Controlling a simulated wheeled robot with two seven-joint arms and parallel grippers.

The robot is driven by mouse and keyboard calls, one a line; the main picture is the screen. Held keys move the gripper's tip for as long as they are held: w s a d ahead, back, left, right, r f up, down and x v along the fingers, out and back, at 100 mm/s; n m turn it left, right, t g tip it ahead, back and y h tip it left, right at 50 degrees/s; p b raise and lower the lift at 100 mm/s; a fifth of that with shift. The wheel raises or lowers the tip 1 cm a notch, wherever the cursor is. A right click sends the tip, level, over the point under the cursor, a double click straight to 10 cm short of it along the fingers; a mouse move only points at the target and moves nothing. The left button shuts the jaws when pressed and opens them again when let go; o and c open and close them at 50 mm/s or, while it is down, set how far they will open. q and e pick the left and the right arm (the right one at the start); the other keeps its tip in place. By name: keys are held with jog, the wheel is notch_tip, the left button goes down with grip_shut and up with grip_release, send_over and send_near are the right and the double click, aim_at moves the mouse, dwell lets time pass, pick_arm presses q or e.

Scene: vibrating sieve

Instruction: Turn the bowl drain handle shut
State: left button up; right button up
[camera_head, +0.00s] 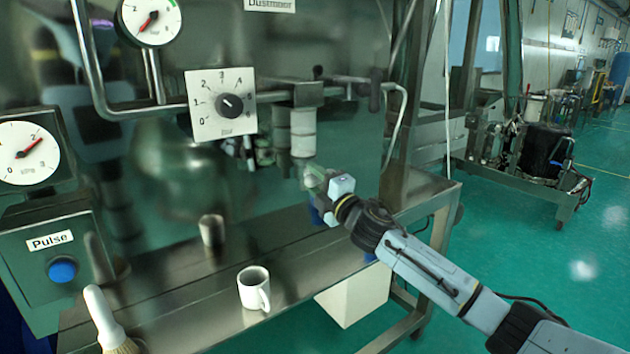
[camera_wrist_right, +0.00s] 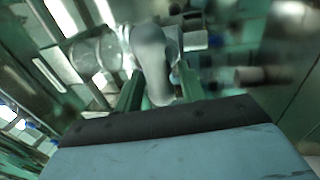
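My right gripper (camera_head: 313,178) reaches in from the right, just below a white cylindrical outlet (camera_head: 302,132) under the steel machine. In the right wrist view, a rounded grey lever (camera_wrist_right: 152,65), which looks like the drain handle, lies between the two green fingers of my right gripper (camera_wrist_right: 158,84). The fingers stand apart on either side of it, and a narrow gap seems to show at the right finger. In the head view I cannot make out this lever at the gripper. My left gripper is not in view.
A white mug (camera_head: 253,290) and a white-handled brush (camera_head: 103,318) stand on the steel bench (camera_head: 185,318). A dial panel (camera_head: 221,103) hangs left of the outlet. A white bin (camera_head: 355,297) is below the bench edge.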

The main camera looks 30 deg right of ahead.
jog(key=b+v, duration=0.2)
jog(key=v, duration=1.1)
jog(key=shift+s, duration=0.25)
dwell(0.4)
